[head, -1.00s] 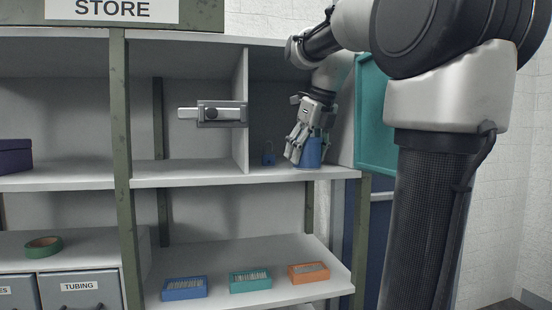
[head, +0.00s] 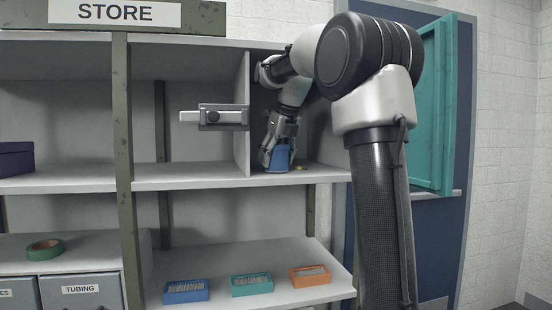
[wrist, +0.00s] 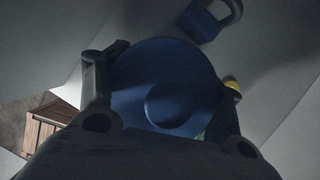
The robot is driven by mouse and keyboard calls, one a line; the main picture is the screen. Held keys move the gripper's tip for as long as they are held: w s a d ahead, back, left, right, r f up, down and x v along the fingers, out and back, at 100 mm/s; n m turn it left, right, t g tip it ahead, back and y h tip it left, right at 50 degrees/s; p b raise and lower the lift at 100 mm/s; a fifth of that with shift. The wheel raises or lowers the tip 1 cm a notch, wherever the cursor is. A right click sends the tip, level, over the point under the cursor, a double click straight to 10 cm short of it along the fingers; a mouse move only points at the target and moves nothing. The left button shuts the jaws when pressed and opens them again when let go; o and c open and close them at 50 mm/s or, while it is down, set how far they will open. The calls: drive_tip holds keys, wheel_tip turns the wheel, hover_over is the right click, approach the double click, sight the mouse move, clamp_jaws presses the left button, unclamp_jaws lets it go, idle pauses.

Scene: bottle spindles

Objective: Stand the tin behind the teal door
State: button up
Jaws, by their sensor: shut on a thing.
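The blue tin (head: 279,160) is upright in the upper right compartment of the shelf unit. My gripper (head: 276,150) is shut on it from above. The tin's base is at or just above the shelf; I cannot tell if it touches. In the wrist view the tin's round blue top (wrist: 165,88) lies between my two fingers. The teal door (head: 432,105) stands open to the right of the compartment, beyond my arm.
A blue padlock (wrist: 210,18) lies close by the tin in the wrist view. A small yellow thing (head: 301,168) sits right of the tin. A divider (head: 242,115) with a grey bolt latch (head: 215,117) bounds the compartment on the left. Small trays (head: 252,284) are below.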

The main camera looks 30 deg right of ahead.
drive_tip(key=o, duration=1.2)
drive_tip(key=shift+f, duration=0.15)
